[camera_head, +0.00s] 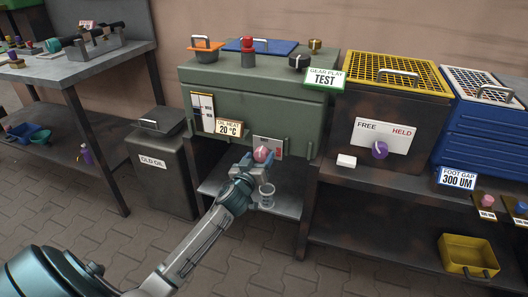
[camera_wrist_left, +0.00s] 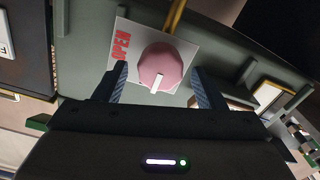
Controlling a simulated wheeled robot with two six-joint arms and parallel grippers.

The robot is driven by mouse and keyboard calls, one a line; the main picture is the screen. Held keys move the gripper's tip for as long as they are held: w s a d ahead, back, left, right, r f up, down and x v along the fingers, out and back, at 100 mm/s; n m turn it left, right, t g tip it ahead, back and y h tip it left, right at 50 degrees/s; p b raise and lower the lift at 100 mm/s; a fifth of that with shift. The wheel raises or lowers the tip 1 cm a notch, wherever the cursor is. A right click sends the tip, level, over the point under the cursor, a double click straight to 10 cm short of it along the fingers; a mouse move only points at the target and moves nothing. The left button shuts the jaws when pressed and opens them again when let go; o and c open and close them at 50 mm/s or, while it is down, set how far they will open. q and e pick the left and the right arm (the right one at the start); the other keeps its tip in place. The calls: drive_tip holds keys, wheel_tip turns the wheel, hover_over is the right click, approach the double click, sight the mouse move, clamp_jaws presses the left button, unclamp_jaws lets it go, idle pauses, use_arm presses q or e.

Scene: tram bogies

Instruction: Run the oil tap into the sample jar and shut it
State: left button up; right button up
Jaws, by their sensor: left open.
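The oil tap is a pink round knob (camera_head: 262,154) on a pale plate at the front of the green test box (camera_head: 235,95). In the left wrist view the knob (camera_wrist_left: 160,68) has a white pointer mark aimed toward the picture's bottom, away from the red word OPEN on the plate (camera_wrist_left: 121,42). The sample jar (camera_head: 267,196), small and clear, stands on the grey shelf below the tap. My left gripper (camera_head: 252,164) is open at the knob, its fingers (camera_wrist_left: 162,88) on either side; contact is unclear. My right gripper is out of view.
The old oil bin (camera_head: 160,165) stands at left. A yellow-grid box (camera_head: 395,85) with a purple knob (camera_head: 379,150) is at right, beside blue crates (camera_head: 480,130). A yellow bin (camera_head: 467,255) sits on the low right shelf. The paved floor in front is clear.

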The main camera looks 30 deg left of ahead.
sight(263, 151)
use_arm(q)
drive_tip(key=shift+x, duration=2.2)
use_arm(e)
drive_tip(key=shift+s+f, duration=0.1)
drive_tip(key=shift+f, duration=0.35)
use_arm(q)
drive_tip(key=shift+c, duration=0.2)
